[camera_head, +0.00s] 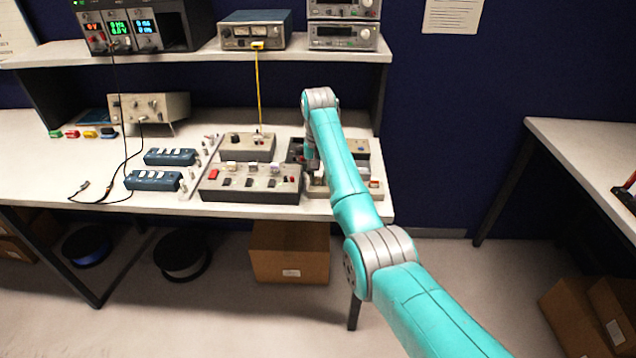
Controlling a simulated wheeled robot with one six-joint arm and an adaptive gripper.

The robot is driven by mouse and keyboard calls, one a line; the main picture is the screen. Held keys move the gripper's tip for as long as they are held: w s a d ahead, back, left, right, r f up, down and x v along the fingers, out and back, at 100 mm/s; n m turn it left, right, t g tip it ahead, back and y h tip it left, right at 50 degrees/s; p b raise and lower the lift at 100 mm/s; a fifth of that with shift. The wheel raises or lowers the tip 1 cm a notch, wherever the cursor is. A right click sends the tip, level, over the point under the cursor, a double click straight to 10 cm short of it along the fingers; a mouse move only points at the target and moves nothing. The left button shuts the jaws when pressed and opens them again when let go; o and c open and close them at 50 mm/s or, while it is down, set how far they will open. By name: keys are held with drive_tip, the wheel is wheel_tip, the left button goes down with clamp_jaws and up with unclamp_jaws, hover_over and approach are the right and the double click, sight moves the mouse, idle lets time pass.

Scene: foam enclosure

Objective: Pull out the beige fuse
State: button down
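I cannot make out a beige fuse for certain; the parts near my gripper are too small and partly covered by my arm. My teal arm reaches over the bench's right end. My gripper (311,164) points down there, small and dark, beside the arm link. It is just right of the switch panel (250,184) and over or near a low grey unit (373,187) that the arm partly hides. Whether its fingers are open or hold anything does not show.
A smaller control box (247,148) with a yellow cable stands behind the switch panel. Two blue blocks (153,180) with pale tops lie left. Small coloured pieces (82,134) sit farther left. A shelf (200,57) with instruments overhangs the back.

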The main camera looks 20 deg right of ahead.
sight(318, 177)
drive_tip(key=shift+r, duration=0.25)
drive_tip(key=shift+r, duration=2.75)
